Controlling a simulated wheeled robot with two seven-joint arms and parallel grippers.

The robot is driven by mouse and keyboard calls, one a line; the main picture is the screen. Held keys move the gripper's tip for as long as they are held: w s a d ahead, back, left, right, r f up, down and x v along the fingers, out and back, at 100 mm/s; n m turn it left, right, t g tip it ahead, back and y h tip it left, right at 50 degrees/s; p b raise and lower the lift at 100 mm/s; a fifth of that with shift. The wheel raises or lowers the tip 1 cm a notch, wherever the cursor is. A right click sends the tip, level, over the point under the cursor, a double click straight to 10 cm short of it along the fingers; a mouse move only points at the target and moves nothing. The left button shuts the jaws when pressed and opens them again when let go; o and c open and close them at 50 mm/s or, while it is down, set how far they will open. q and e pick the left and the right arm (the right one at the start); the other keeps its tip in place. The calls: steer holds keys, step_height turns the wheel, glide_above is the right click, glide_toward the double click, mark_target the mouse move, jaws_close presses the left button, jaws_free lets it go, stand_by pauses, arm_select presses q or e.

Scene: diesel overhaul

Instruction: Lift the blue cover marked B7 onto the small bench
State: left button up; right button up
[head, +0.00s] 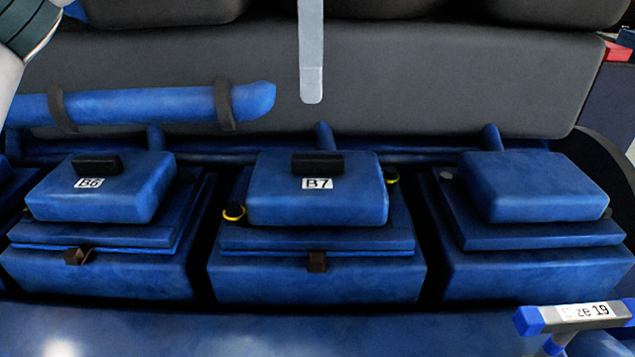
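The blue cover marked B7 (318,205) sits on its blue housing (315,275) in the middle of the head view. It has a black handle (317,164) on top and a white B7 label. My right gripper is not in view. The small bench cannot be identified in this view.
A similar cover marked B6 (105,190) stands to the left, and an unlabelled blue cover (537,187) to the right. A blue pipe (150,104) runs behind. A pale grey bar (311,60) hangs above B7. A tool marked 19 (578,314) is at lower right.

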mark_target(318, 156)
arm_select(q)
step_height(318, 156, down, 4)
steer(key=shift+s+p, duration=0.1)
steer(key=shift+p, duration=0.5)
steer(key=shift+f, duration=0.7)
steer(key=shift+s+d+f+p, duration=0.1)
steer(key=shift+d+f+p, duration=0.05)
steer(key=shift+f+p, duration=0.55)
step_height(318, 156, down, 3)
steer(key=shift+d+r+p, duration=0.15)
steer(key=shift+r+p, duration=0.05)
steer(key=shift+p, duration=0.8)
steer(key=shift+f, duration=0.6)
steer(key=shift+r, duration=0.1)
jaws_close()
